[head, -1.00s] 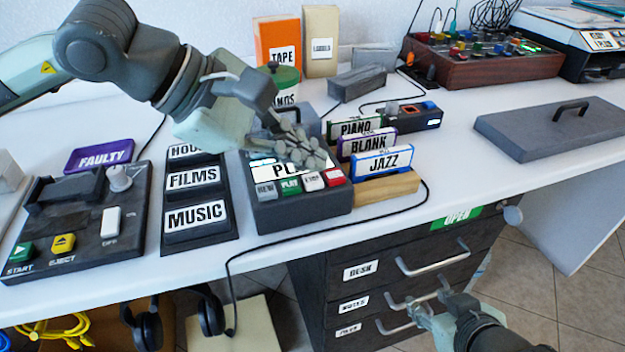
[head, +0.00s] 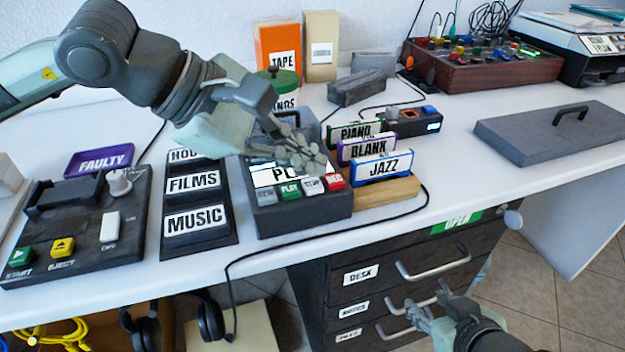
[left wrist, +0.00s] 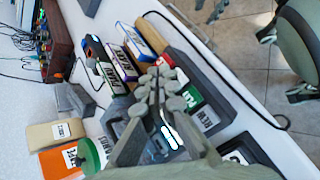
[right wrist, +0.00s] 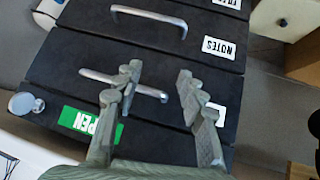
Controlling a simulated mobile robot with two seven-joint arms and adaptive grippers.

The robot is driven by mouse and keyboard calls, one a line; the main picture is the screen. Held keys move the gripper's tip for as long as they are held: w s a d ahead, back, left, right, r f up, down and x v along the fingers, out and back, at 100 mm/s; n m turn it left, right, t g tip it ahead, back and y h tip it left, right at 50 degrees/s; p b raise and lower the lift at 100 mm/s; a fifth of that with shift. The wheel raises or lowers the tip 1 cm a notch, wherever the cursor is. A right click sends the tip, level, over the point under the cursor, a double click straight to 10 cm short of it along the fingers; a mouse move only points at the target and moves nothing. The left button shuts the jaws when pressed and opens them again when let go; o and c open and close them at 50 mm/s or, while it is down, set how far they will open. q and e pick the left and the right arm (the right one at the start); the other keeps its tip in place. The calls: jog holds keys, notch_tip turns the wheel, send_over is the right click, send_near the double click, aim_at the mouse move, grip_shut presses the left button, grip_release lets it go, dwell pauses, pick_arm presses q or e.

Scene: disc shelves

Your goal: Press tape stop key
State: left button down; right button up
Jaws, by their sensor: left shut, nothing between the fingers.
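The tape player (head: 300,218) is a dark box on the desk. Its front row holds a grey REW key (head: 266,196), a green PLAY key (head: 290,191), a white stop key (head: 314,187) and a red key (head: 335,181). My left gripper (head: 318,165) is shut and empty, with its fingertips just behind and above the stop key. I cannot tell whether they touch it. In the left wrist view the shut fingers (left wrist: 160,76) hide part of the player and the keys. My right gripper (right wrist: 155,85) is open and empty in front of the drawers.
Upright PIANO, BLANK and JAZZ tapes (head: 384,167) stand right of the player on a wooden holder (head: 390,190). The FILMS and MUSIC rack (head: 200,245) stands to its left. A black cable (head: 330,238) loops along the desk's front. Drawers with handles (head: 432,262) are below.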

aim_at(306, 185)
pick_arm(q)
jog(key=shift+f, duration=0.1)
dwell(0.5)
jog(key=shift+f+b, duration=0.35)
jog(key=shift+b, duration=0.55)
jog(key=shift+f+b, duration=0.4)
jog(key=shift+b, duration=0.25)
jog(key=shift+r, duration=0.1)
dwell(0.5)
jog(key=shift+r, duration=0.75)
jog(key=shift+p, duration=0.3)
jog(key=shift+r+p, duration=1.05)
jog(key=shift+r, duration=1.45)
